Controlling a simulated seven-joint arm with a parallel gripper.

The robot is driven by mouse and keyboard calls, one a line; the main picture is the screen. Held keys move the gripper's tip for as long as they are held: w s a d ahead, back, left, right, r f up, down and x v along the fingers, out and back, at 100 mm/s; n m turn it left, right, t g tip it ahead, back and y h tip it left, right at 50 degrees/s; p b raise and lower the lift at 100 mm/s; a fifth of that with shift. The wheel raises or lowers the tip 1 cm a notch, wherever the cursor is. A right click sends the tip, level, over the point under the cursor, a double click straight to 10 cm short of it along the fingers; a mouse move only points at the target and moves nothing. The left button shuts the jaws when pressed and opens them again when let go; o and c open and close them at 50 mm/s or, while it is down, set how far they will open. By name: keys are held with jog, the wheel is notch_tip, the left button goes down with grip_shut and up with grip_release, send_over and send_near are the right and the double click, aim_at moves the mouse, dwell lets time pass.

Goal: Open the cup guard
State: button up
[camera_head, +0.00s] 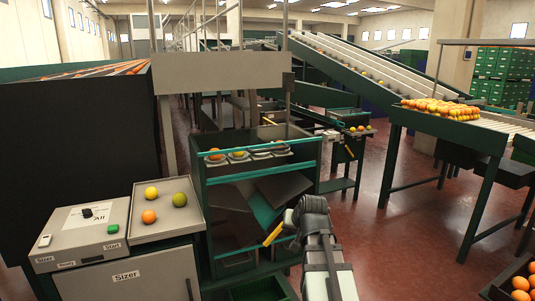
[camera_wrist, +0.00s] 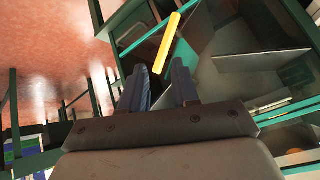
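A row of several round cups (camera_head: 238,156) sits in the green machine frame in the middle of the head view, with an orange in the left one. Teal bars (camera_head: 262,170) run across the front of the cups. A yellow handle (camera_head: 273,235) shows lower down, just left of my gripper (camera_head: 292,215). In the wrist view the yellow handle (camera_wrist: 164,43) lies slanted beyond the fingertips of my gripper (camera_wrist: 161,75). The fingers are apart with nothing between them, and the handle looks clear of them. I cannot tell how the handle joins the guard.
A sizer box with buttons (camera_head: 85,230) and a fruit tray (camera_head: 190,232) stand at the left. A conveyor with oranges (camera_head: 440,110) is at the right. Red floor (camera_head: 385,235) is open to the right of my arm. Slanted grey plates (camera_head: 285,188) are inside the frame.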

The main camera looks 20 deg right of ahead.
notch_tip(320, 180, up, 17)
jog(key=w+m+t, duration=0.1)
jog(key=m+t, duration=0.2)
jog(key=t, duration=0.1)
jog(key=m+t+y, duration=0.1)
jog(key=m+t, duration=0.3)
jog(key=m, duration=0.6)
send_near(268, 150)
jog(key=w, duration=0.3)
jog(key=w+f, duration=0.1)
jog(key=w, duration=0.3)
jog(key=w+f, duration=0.1)
jog(key=w, duration=0.2)
jog(key=shift+w, duration=0.2)
grip_shut()
